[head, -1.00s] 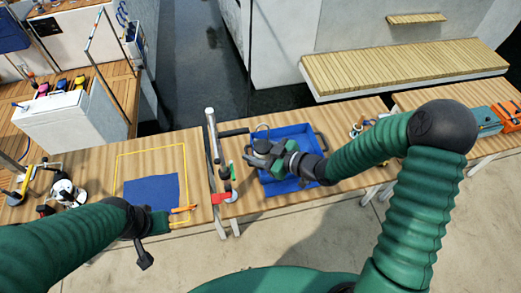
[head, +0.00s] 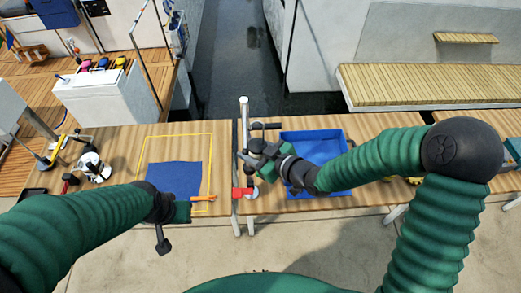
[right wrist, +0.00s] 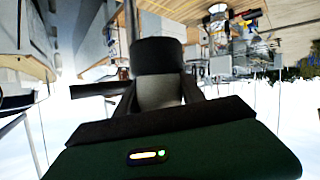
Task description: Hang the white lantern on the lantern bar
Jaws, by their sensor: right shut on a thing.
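The lantern bar is a dark horizontal arm (head: 265,126) on a pale upright post (head: 244,112) at the table's edge. My right gripper (head: 258,160) is beside the post, just below the bar in the picture. It is shut on the white lantern, which the gripper mostly hides in the head view. In the right wrist view the lantern (right wrist: 158,92) shows as a pale body with a dark block above it in the picture. A dark bar shows left of it; I cannot tell whether they touch. My left gripper (head: 174,225) is low over the left table's front edge, its jaw gap unclear.
A blue tray (head: 312,140) lies right of the post. A blue cloth (head: 174,178) lies in a yellow frame (head: 180,136) on the left table. A red piece (head: 242,191) is at the post's foot. A white-and-black fitting (head: 92,166) stands farther left.

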